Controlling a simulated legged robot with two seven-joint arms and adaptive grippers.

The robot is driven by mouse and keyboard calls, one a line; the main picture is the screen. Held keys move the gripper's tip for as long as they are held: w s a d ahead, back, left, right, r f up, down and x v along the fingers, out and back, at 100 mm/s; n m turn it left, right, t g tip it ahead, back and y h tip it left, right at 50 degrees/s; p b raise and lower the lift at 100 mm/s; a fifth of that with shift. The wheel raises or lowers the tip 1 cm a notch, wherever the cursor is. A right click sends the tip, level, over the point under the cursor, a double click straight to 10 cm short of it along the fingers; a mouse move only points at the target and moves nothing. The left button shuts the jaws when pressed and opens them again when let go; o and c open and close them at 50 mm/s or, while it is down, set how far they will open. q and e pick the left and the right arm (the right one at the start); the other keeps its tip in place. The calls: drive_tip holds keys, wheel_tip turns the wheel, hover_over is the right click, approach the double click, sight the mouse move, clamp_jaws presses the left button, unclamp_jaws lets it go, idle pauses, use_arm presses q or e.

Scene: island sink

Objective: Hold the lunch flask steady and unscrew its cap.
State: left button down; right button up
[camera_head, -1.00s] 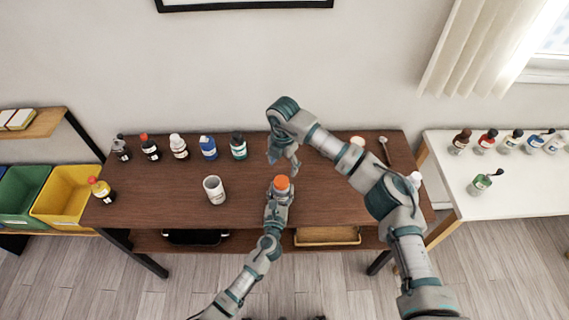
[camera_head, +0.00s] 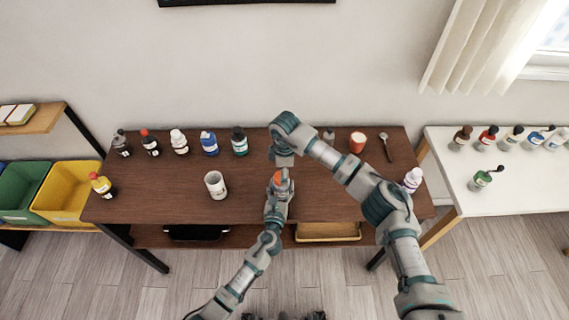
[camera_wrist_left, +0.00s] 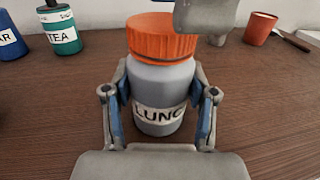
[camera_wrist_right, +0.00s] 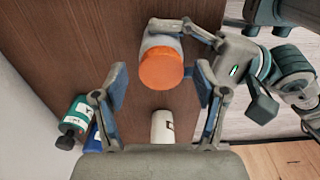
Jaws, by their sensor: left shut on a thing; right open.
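The lunch flask (camera_wrist_left: 160,90) is a grey jar with a "LUNC" label and a ribbed orange cap (camera_wrist_left: 162,38). It stands upright on the brown table. My left gripper (camera_wrist_left: 159,95) is shut around its body below the cap. In the head view the orange cap (camera_head: 277,178) shows just below my right gripper (camera_head: 283,162), which partly covers it. In the right wrist view my right gripper (camera_wrist_right: 158,85) is open, its fingers on either side of the cap (camera_wrist_right: 161,68) with gaps. The cap is on the flask.
Several bottles line the table's back left, including a green one (camera_head: 239,143).

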use_arm(q)
drive_tip(key=shift+a+f, duration=0.1)
use_arm(e)
drive_tip(key=shift+a+f, duration=0.1)
drive_tip(key=shift+f, duration=0.7)
